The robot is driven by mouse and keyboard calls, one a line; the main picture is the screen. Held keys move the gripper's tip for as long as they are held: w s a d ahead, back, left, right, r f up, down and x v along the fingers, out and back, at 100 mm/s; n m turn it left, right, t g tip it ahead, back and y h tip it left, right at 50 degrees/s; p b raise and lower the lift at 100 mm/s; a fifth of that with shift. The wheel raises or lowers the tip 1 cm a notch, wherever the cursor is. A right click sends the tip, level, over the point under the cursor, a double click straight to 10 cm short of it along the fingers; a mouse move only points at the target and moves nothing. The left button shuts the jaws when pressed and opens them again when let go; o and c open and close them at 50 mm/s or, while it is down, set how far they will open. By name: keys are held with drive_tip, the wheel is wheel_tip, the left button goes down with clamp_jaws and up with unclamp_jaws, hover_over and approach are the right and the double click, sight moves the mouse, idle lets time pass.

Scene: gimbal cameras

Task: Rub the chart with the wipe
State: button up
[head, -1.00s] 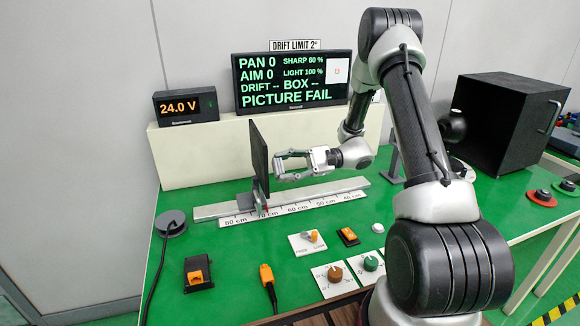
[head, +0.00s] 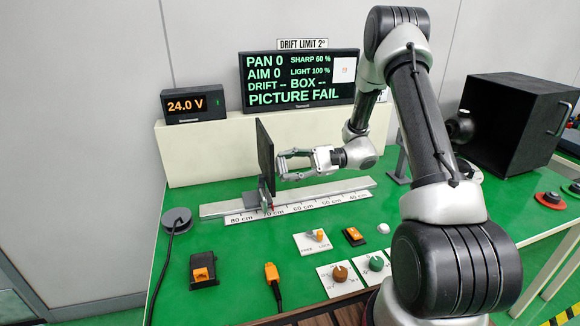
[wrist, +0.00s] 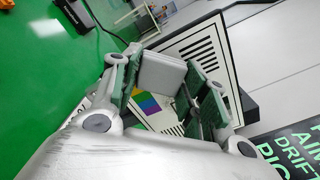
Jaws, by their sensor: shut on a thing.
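The chart (wrist: 208,48) is an upright board with black bars and a colour patch on a white face, seen in the wrist view. In the head view the chart (head: 265,160) shows nearly edge-on, dark, standing on the rail. My gripper (head: 282,165) is at the chart's right side, level with its lower half. In the wrist view my gripper (wrist: 160,88) is shut on a pale block, the wipe (wrist: 160,75). The wipe is in front of the chart face and hides part of it. I cannot tell whether it touches the face.
A rail (head: 215,210) with a centimetre scale runs under the chart. A screen (head: 300,78) reads PICTURE FAIL and SHARP 60 %. A 24.0 V display (head: 195,105) stands left of it. Switches and knobs (head: 340,273) lie in front. A black box (head: 510,125) stands at right.

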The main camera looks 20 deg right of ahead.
drive_tip(key=shift+a, duration=0.65)
drive_tip(key=shift+w, duration=4.7)
drive_tip(key=shift+s, duration=4.65)
drive_tip(key=shift+r, duration=0.3)
drive_tip(key=shift+w, duration=4.65)
drive_tip(key=shift+s+d, duration=0.1)
drive_tip(key=shift+s, duration=4.65)
